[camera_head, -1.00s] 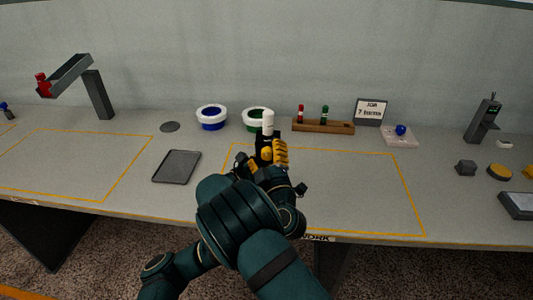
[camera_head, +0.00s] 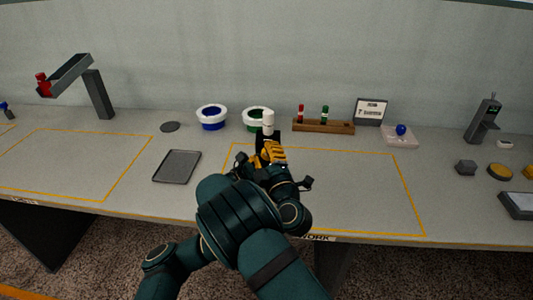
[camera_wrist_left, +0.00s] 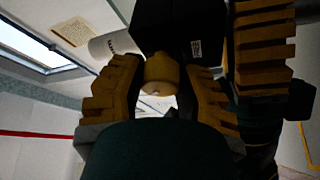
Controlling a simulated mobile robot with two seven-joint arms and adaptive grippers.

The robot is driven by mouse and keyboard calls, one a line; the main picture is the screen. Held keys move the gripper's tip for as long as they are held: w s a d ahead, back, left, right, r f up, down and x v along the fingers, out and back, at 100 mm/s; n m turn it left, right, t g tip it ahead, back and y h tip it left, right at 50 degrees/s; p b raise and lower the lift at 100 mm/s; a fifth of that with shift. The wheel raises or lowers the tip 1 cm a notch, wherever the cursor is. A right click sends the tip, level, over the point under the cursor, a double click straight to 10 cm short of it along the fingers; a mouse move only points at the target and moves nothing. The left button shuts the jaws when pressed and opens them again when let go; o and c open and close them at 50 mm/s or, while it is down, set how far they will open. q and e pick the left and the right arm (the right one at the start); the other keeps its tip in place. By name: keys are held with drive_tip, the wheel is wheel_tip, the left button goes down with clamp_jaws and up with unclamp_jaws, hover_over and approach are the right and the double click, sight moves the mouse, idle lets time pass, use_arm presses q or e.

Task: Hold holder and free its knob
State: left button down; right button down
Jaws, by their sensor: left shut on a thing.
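The holder, a black block (camera_wrist_left: 180,28) with a small label, fills the upper middle of the left wrist view. Its white cylinder (camera_head: 268,121) stands up above the grippers in the head view and also shows in the left wrist view (camera_wrist_left: 113,43). A pale yellow round knob (camera_wrist_left: 160,74) juts from the block. My left gripper (camera_wrist_left: 162,90) has its yellow-padded fingers on either side of this knob and is shut on it. Yellow pads of my right gripper (camera_wrist_left: 265,45) lie beside the block; its other finger is hidden. My arms hide the holder's lower part in the head view.
A dark tray (camera_head: 177,166) lies to the left. The yellow-outlined area is clear to the right of my arms.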

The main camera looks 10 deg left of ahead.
use_arm(q)
drive_tip(key=n+g, duration=0.2)
drive_tip(key=n, duration=0.4)
drive_tip(key=shift+g, duration=0.3)
idle(0.4)
drive_tip(key=c, duration=0.6)
unclamp_jaws()
